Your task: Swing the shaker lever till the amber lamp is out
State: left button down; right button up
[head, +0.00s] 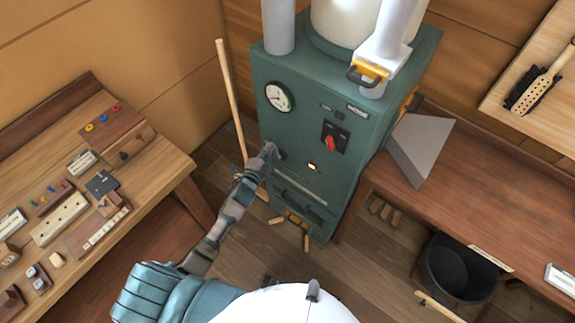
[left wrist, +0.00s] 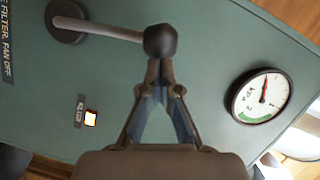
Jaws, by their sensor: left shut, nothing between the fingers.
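The shaker lever is a grey rod with a black ball knob (left wrist: 160,41) on a round dark pivot (left wrist: 68,22), best seen in the left wrist view. In the head view my left forearm and gripper largely hide it. My left gripper (head: 270,151) is shut and empty at the front of the green cabinet (head: 345,105). In the left wrist view its closed fingertips (left wrist: 154,66) are right at the knob; I cannot tell whether they touch it. The amber lamp (head: 312,167) glows, and it also shows lit in the left wrist view (left wrist: 91,118). My right gripper is not in view.
A round gauge (head: 279,97) and a red switch (head: 331,140) sit on the cabinet front. A wooden pole (head: 231,100) leans left of it. A cluttered workbench (head: 175,165) stands left. A bench (head: 470,180) and black bin (head: 458,270) stand right.

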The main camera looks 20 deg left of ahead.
pick_arm(q)
jog(key=shift+w+a+f+n+g+p, duration=0.15)
jog(key=shift+w+a+n+p, duration=0.1)
jog(key=shift+a+n+p, duration=0.4)
jog(key=shift+w+a+f+n+g+p, duration=0.1)
jog(key=shift+w+a+n+g+p, duration=0.15)
jog(key=shift+a+n+p, duration=0.5)
jog(key=shift+w+a+f+n+g+p, duration=0.1)
jog(key=shift+w+a+n+p, duration=0.3)
jog(key=shift+a, duration=0.5)
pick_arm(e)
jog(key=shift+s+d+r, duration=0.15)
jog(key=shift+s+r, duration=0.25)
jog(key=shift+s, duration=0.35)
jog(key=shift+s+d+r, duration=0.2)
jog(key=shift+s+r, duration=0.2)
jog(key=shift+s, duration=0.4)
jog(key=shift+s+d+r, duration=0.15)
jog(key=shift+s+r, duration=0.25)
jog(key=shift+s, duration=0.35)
pick_arm(q)
jog(key=shift+s, duration=0.1)
jog(key=shift+r, duration=0.1)
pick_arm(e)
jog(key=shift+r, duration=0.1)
